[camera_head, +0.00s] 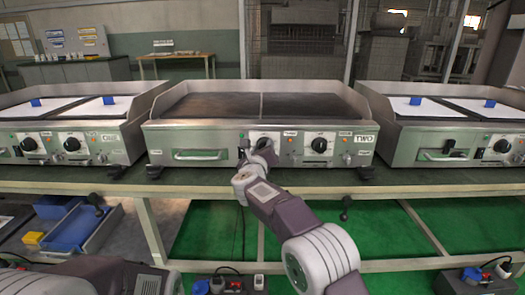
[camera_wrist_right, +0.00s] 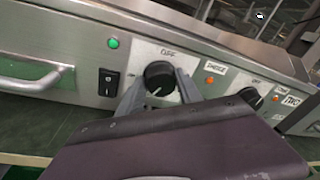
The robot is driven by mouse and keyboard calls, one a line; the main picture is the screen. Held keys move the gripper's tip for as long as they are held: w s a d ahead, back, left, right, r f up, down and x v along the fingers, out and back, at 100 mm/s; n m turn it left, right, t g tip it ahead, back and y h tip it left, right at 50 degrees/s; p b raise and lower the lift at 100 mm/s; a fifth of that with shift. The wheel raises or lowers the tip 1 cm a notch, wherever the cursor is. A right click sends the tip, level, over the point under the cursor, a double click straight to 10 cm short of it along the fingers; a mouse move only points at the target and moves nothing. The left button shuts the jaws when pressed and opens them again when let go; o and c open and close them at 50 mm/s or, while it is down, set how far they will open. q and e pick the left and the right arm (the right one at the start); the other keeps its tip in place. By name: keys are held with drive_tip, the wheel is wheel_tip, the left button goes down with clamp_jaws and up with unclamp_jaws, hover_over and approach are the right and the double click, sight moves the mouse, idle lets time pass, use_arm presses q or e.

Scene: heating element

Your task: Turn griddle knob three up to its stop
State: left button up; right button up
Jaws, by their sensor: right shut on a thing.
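The middle griddle (camera_head: 205,107), labelled TWO, has two black knobs on its front panel. My right gripper (camera_head: 258,150) is at its left knob (camera_head: 264,142). In the right wrist view this black knob (camera_wrist_right: 159,75) sits between the two grey fingers of my right gripper (camera_wrist_right: 160,86), which is shut on it. The knob's white mark points down and to the left, away from the OFF label above. A small label right of the knob is hard to read. The other knob (camera_head: 320,145) stands free to the right. My left gripper is not in view.
A green light (camera_wrist_right: 113,43) and a black rocker switch (camera_wrist_right: 107,82) are left of the held knob. A drawer handle (camera_head: 201,155) is farther left. Similar griddles stand at left (camera_head: 60,110) and right (camera_head: 450,105). The bench edge (camera_head: 400,184) runs below.

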drive_tip(key=shift+m, duration=0.5)
idle(0.3)
drive_tip(key=o, duration=1.4)
drive_tip(key=shift+c, duration=0.2)
drive_tip(key=s+a, duration=0.1)
drive_tip(key=s, duration=0.8)
drive_tip(key=shift+r, duration=0.35)
